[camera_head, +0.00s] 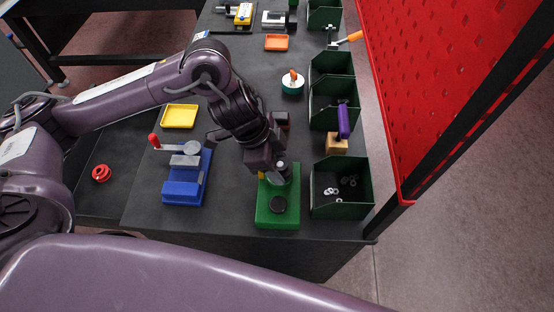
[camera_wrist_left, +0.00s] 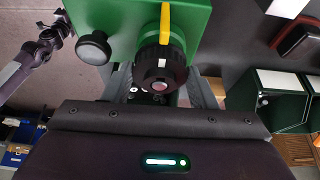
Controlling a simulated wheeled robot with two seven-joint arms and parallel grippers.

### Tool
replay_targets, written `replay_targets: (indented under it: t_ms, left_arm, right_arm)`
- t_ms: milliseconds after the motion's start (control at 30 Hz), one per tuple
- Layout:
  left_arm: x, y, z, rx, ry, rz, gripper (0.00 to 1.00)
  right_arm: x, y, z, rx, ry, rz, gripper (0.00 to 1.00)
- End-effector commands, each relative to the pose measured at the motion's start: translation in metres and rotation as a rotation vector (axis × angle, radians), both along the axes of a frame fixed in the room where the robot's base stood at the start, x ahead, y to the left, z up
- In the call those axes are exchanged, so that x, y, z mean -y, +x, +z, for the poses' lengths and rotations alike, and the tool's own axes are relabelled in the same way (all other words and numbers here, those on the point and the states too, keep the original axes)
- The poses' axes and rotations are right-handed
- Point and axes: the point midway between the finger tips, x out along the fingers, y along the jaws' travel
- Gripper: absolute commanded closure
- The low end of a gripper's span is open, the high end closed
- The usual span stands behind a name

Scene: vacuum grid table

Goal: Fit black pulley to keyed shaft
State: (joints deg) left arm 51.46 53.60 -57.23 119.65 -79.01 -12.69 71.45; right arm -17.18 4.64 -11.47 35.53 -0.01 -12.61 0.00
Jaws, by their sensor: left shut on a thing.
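The green fixture block (camera_head: 278,218) sits near the front edge of the table, with a round black knob (camera_head: 278,204) on its top. It also fills the top of the left wrist view (camera_wrist_left: 120,12), where a yellow strip (camera_wrist_left: 165,22) points at the black pulley (camera_wrist_left: 161,66). The pulley is ribbed, with a white mark and a pinkish centre. My left gripper (camera_head: 280,168) is shut on the pulley at the far end of the block. The shaft is mostly hidden, so I cannot tell how far the pulley sits on it.
A blue vise-like fixture (camera_head: 184,192) with a red-tipped lever stands left of the block. A dark green bin (camera_head: 342,204) with small rings stands close on the right. A wooden block with a purple tool (camera_head: 343,122) and a yellow tray (camera_head: 179,117) are farther back.

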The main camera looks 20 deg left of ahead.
Motion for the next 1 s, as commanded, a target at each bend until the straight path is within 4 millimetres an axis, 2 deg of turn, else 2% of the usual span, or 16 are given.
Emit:
replay_targets:
  t_ms: [233,267,433,767,867,1000]
  left_arm:
    - [0.000,0.000,-0.007,0.000,-0.001,0.000,0.74]
    - [0.000,0.000,-0.005,0.001,-0.001,0.000,0.44]
    - [0.000,0.000,-0.005,0.000,-0.001,0.000,0.23]
    - [-0.002,0.000,-0.002,0.002,-0.001,-0.001,0.23]
    - [-0.006,-0.001,0.010,0.004,-0.001,0.001,0.23]
    - [-0.016,-0.003,0.034,0.006,0.001,0.001,0.23]
  right_arm:
    - [-0.001,0.000,-0.005,0.000,0.001,-0.001,0.77]
    - [-0.001,0.000,-0.004,0.000,0.001,-0.001,0.77]
    - [-0.002,0.000,-0.004,0.000,0.002,-0.001,0.77]
    - [-0.002,0.000,-0.004,0.000,0.002,-0.001,0.77]
    - [-0.002,0.000,-0.005,0.000,0.002,-0.001,0.77]
    - [-0.002,0.000,-0.004,0.000,0.002,-0.001,0.77]
